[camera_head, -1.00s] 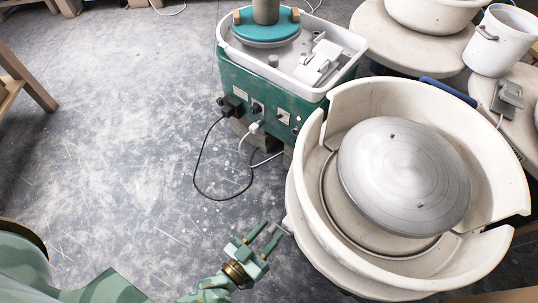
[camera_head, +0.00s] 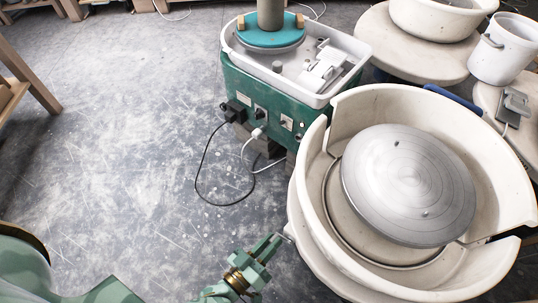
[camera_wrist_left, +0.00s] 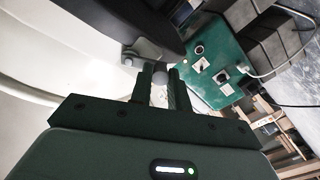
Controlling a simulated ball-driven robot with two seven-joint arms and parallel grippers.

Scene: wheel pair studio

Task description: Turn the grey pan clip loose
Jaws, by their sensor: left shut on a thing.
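The grey pan clip (camera_head: 287,234) shows as a small piece at the left outer edge of the cream splash pan (camera_head: 312,225). In the left wrist view, the clip (camera_wrist_left: 144,48) sits against the pan's side, with a rounded grey end between the fingertips. My left gripper (camera_head: 275,243) is shut on the clip; it also shows in the left wrist view (camera_wrist_left: 161,78). The fingers hide part of the clip. How far the clip is turned cannot be told. My right gripper is not in view.
A grey wheel head (camera_head: 408,185) sits inside the pan. A green wheel (camera_head: 285,115) with a white tray stands behind, its black cable (camera_head: 205,165) looping onto the floor. A white bucket (camera_head: 503,48) stands at upper right.

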